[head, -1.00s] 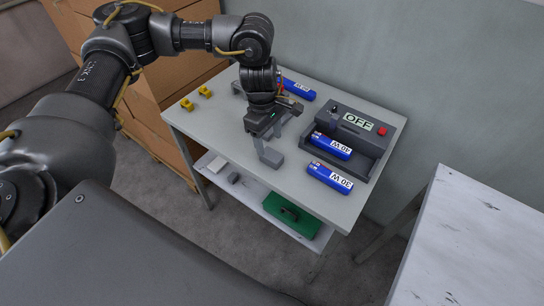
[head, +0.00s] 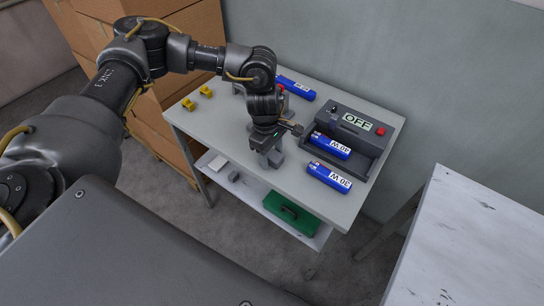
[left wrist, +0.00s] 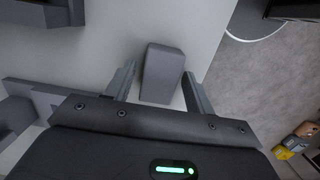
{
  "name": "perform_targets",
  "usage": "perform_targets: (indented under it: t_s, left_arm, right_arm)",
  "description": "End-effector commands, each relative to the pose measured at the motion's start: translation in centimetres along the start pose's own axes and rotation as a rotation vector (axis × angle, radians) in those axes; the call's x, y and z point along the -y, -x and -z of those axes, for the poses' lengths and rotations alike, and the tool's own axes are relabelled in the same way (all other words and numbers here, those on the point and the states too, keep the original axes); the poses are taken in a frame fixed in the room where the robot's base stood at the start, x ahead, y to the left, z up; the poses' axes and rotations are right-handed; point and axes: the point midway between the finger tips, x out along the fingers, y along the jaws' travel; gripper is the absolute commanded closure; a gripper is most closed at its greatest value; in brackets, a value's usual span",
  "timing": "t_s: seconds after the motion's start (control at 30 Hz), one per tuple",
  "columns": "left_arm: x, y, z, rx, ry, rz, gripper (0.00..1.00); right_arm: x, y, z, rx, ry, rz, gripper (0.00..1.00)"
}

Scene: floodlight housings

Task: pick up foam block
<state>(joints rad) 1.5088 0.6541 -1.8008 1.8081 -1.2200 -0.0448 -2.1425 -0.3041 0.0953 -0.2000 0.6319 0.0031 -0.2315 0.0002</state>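A plain dark grey block, which looks like the foam block (left wrist: 161,73), sits on the grey table top near its front edge. In the head view the foam block (head: 276,159) is partly hidden by my left gripper (head: 267,148), which points down right over it. In the left wrist view my left gripper (left wrist: 158,84) is open, with one finger on each side of the block. Small gaps show between block and fingers, so it is not gripped. My right gripper is not in view.
A grey housing (head: 374,143) marked OFF, with a blue 40 W pack (head: 331,145) in it, stands at right. Another blue pack (head: 328,176) lies in front. Yellow parts (head: 188,104) lie at left. A green case (head: 291,213) is on the lower shelf (head: 253,199).

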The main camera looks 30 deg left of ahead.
Motion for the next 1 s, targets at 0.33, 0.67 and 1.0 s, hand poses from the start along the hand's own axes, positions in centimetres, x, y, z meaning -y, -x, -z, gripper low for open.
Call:
perform_targets:
  t_s: [0.33, 0.67, 1.0]
  left_arm:
    - [0.0, 0.1, 0.0, 0.000, 0.000, 0.000, 0.86]
    - [-0.1, 0.7, -0.1, 0.001, 0.000, -0.003, 0.86]
    - [1.8, 5.4, -1.9, 0.002, -0.009, -0.004, 0.86]
  right_arm:
    - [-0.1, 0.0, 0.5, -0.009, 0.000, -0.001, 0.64]
    - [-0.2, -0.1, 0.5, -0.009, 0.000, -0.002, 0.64]
    - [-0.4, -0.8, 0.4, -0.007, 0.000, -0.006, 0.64]
